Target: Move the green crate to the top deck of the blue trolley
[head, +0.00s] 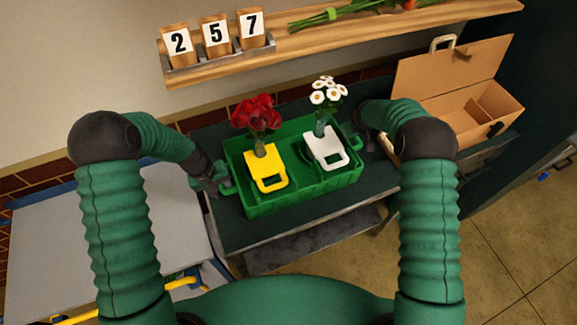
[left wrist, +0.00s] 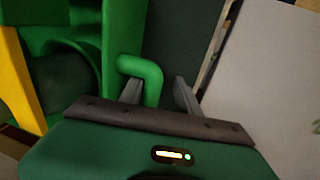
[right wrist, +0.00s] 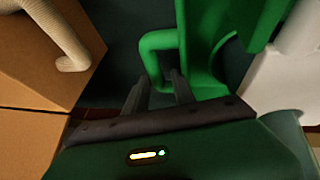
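The green crate (head: 310,199) stands on the dark green bench. It holds a yellow carrier (head: 266,160) with red flowers (head: 256,113) and a white carrier (head: 327,150) with white daisies (head: 326,92). My left gripper (head: 221,182) is at the crate's left handle. In the left wrist view the green handle (left wrist: 151,78) lies between the spread fingers, nearer one of them. My right gripper (head: 362,142) is at the right handle, which lies between its parted fingers in the right wrist view (right wrist: 150,60). The blue trolley's grey top deck (head: 50,245) is at left.
An open cardboard box (head: 455,85) stands right of the crate, close to my right gripper. A wooden shelf (head: 340,42) with number cards 2, 5, 7 and stems runs along the wall. The visible part of the trolley's top deck is bare.

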